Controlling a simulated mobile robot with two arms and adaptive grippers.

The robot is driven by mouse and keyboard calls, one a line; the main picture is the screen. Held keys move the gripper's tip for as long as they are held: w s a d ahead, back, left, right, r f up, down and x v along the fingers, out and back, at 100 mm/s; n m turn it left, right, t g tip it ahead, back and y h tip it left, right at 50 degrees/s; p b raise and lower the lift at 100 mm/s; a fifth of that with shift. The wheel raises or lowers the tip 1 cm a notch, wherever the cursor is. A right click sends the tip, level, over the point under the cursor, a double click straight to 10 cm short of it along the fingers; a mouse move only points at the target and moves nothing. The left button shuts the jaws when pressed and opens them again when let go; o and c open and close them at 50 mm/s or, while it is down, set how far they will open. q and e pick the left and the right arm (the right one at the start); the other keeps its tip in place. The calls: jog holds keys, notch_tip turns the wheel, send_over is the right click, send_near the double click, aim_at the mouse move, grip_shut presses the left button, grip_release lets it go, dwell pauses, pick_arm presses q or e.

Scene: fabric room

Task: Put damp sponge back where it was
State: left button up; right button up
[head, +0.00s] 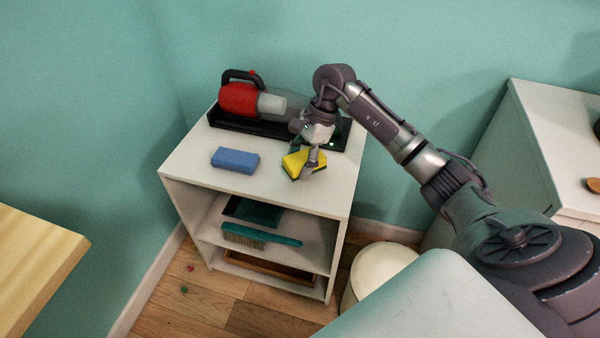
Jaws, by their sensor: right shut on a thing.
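A yellow sponge with a dark underside (297,165) is at the right front part of the top of a white shelf unit (200,186). My right gripper (310,168) is shut on this sponge, reaching down from above. I cannot tell whether the sponge touches the shelf top or is held just over it. A blue sponge (235,160) lies flat on the shelf top to the left, apart from the gripper. Which sponge is damp does not show. My left gripper is not in view.
A red handheld vacuum (240,98) sits in a black tray (225,121) at the back of the shelf top. A brush (262,236) and dustpan lie on the shelf below. A round white bin (385,265) stands right of the unit.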

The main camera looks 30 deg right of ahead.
aim_at(300, 181)
jog(key=shift+f, duration=0.4)
notch_tip(300, 181, down, 3)
jog(key=shift+r, duration=0.2)
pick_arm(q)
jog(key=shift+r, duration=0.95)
pick_arm(e)
jog(key=shift+f, duration=0.3)
pick_arm(q)
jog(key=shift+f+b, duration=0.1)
jog(key=shift+b, duration=0.2)
pick_arm(e)
jog(key=shift+f, duration=0.1)
jog(key=o, duration=1.4)
jog(key=shift+o, duration=0.2)
jog(key=p+v, duration=0.1)
jog(key=v, duration=1.1)
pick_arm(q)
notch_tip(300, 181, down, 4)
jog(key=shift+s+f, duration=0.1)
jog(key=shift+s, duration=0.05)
